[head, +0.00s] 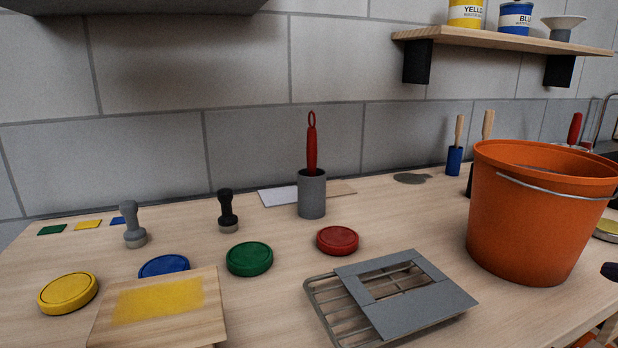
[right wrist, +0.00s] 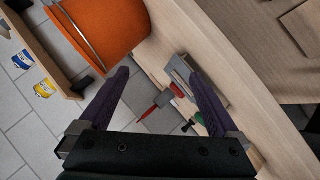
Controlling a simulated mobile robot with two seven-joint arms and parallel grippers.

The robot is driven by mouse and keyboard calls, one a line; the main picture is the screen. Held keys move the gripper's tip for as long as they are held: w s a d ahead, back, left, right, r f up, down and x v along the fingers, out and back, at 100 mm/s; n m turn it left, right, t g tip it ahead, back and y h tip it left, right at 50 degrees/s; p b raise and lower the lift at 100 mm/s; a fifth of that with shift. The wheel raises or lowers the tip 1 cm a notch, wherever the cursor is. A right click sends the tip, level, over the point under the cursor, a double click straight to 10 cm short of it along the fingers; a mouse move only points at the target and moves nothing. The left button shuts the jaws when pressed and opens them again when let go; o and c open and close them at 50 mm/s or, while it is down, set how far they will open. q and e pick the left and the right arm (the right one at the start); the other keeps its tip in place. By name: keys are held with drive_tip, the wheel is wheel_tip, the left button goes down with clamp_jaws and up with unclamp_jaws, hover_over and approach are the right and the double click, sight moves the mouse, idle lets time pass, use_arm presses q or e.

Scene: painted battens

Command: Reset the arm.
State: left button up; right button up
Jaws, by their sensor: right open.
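My right gripper (right wrist: 157,72) shows in the right wrist view with its two dark purple fingers spread wide and nothing between them. It is apart from the worktop, which lies beyond it with the orange bucket (right wrist: 108,25) at upper left. The grey stencil frame on its wire rack (right wrist: 182,72) shows near the right finger, farther away. In the head view a small dark shape at the right edge beside the bucket cannot be made out for certain. My left gripper is in neither view.
In the head view the bucket (head: 535,220) stands at right. Yellow (head: 68,292), blue (head: 164,266), green (head: 249,258) and red (head: 337,240) round lids, a yellow-painted board (head: 160,305), two stamps and a grey tool cup (head: 312,195) occupy the worktop. A shelf (head: 500,40) overhangs at right.

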drive_tip(key=s+d+f+m+g+h, duration=0.1)
drive_tip(key=s+d+f+m+g, duration=0.1)
drive_tip(key=s+f+g, duration=0.35)
drive_tip(key=s+d+f+m+g, duration=0.2)
drive_tip(key=s+f, duration=0.1)
drive_tip(key=s, duration=0.6)
drive_tip(key=a+f+m+y, duration=0.1)
drive_tip(key=a+m+y, duration=0.25)
drive_tip(key=a, duration=0.65)
wheel_tip(320, 180, up, 48)
drive_tip(key=p, duration=4.8)
drive_tip(key=shift+s+d+f+h, duration=0.2)
drive_tip(key=shift+s+d+h, duration=0.1)
drive_tip(key=shift+h, duration=0.05)
drive_tip(key=shift+g, duration=0.25)
